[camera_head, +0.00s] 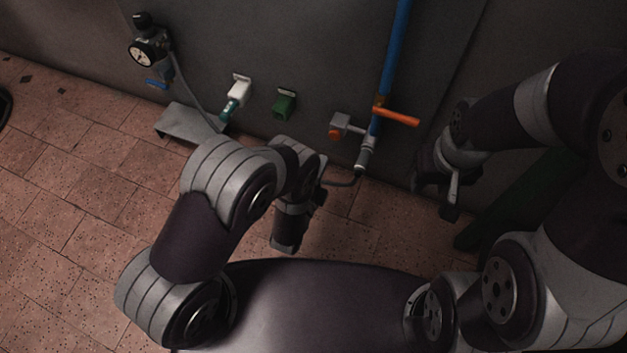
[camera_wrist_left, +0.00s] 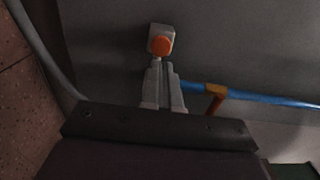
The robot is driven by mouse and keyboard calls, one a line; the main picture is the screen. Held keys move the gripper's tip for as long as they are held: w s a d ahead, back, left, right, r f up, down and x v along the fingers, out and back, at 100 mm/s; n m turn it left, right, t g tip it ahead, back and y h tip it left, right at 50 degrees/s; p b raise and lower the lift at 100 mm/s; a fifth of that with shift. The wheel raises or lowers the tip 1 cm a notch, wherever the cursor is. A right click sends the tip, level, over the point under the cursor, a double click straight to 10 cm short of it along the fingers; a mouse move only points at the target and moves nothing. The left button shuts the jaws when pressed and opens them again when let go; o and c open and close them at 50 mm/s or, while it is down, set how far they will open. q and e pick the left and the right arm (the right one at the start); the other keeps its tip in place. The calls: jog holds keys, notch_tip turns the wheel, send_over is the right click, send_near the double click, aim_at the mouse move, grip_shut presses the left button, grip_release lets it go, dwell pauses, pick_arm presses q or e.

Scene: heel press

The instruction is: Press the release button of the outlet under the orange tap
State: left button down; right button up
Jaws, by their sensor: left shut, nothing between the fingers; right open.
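The orange tap (camera_head: 397,116) is a lever on a blue vertical pipe (camera_head: 396,45) at the wall; it also shows in the left wrist view (camera_wrist_left: 216,102). Beside the pipe, a small grey outlet block (camera_head: 341,121) carries an orange button (camera_head: 335,132). In the left wrist view the block and the round orange button (camera_wrist_left: 160,45) are just ahead of my shut, empty left gripper (camera_wrist_left: 158,64). Its tips overlap the button's lower edge in that view; I cannot tell if they touch. My right gripper (camera_head: 449,205) is open and empty, right of the pipe.
A metal fitting (camera_head: 366,155) with a dark hose hangs under the pipe. Left along the wall are a green outlet (camera_head: 284,104), a white outlet (camera_head: 239,91), a gauge (camera_head: 144,54) with a blue lever, and a metal ledge (camera_head: 182,122). Tiled floor at left is mostly clear.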

aim_at(333, 137)
pick_arm(q)
jog(key=b+x, duration=0.2)
jog(key=x, duration=0.3)
jog(key=shift+w+d+f, duration=0.15)
jog(key=shift+w, duration=0.2)
jog(key=shift+w+d, duration=0.1)
jog(key=shift+w, duration=0.25)
jog(key=shift+b, duration=0.3)
